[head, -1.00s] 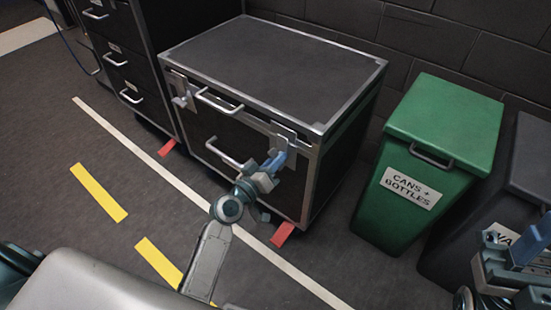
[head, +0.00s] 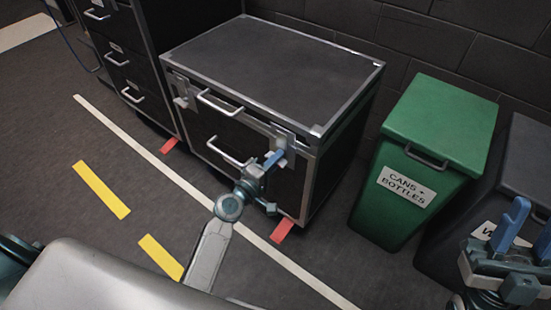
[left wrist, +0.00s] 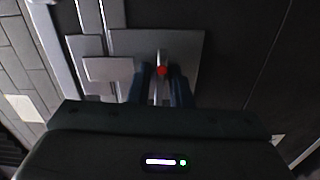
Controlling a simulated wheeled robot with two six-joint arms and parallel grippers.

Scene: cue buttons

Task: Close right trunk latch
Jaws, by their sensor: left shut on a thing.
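The black trunk (head: 262,75) with metal edges stands against the wall, its lid down. Its right latch (head: 291,143) is a grey metal plate with a lever on the front right. My left gripper (head: 275,159) is at this latch. In the left wrist view its blue fingers (left wrist: 161,88) are shut on the latch lever (left wrist: 162,60), which has a red spot. The fingers hide part of the lever. The left latch (head: 181,97) is on the front left. My right gripper (head: 525,235) is at the lower right, its blue fingers apart and empty, away from the trunk.
A green bin (head: 430,150) labelled cans and bottles stands right of the trunk, with a dark bin (head: 525,160) beyond it. A black drawer cabinet (head: 128,60) stands at the left. The floor in front is clear, with painted lines.

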